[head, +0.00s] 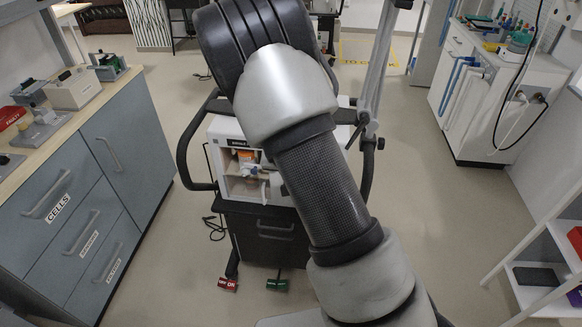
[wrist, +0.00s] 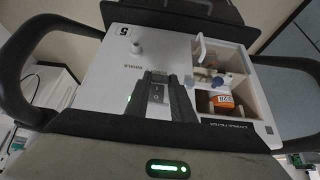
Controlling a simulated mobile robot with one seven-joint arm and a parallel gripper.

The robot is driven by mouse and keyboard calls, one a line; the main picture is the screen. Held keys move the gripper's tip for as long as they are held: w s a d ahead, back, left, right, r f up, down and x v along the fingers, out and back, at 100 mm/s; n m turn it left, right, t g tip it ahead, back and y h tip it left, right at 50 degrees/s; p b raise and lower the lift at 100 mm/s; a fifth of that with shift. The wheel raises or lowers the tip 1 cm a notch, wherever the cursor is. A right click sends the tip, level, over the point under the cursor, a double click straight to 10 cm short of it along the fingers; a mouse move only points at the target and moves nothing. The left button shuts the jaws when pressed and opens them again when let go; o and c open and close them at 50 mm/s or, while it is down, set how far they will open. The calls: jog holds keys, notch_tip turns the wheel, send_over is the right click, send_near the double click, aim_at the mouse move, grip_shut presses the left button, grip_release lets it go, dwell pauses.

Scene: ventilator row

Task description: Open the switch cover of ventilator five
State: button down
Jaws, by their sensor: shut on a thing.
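Ventilator five (wrist: 112,78) fills the wrist view, with a white top panel marked "5" and a round port labelled INHALE. My gripper (wrist: 160,80) reaches over the panel, its two dark fingers close on either side of a small switch (wrist: 157,93). It is shut on the switch cover there. The cover is mostly hidden between the fingers, and I cannot tell how far it is raised. In the head view the ventilator's white body (head: 222,133) shows behind my arm, which hides my gripper.
Black handle bars (head: 184,160) flank the machine. A grey drawer cabinet (head: 85,200) stands left, a white cabinet (head: 490,100) at the back right, and a white shelf (head: 545,260) at the front right.

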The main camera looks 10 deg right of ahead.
jog(key=r+g+p, duration=0.1)
jog(key=r+g+y+p, duration=0.1)
jog(key=g, duration=0.1)
jog(key=shift+w+d+r, duration=0.15)
jog(key=shift+w+r, duration=0.1)
jog(key=shift+w, duration=0.1)
jog(key=shift+w+r+g+y+p, duration=0.15)
jog(key=shift+r+g+y+p, duration=0.1)
jog(key=shift+g+p, duration=0.35)
jog(key=shift+w+r+g+y+p, duration=0.1)
jog(key=shift+r+g+y+p, duration=0.1)
jog(key=shift+g+p, duration=0.4)
jog(key=c, duration=1.5)
grip_release()
jog(key=r, duration=1.7)
jog(key=shift+s+r, duration=0.2)
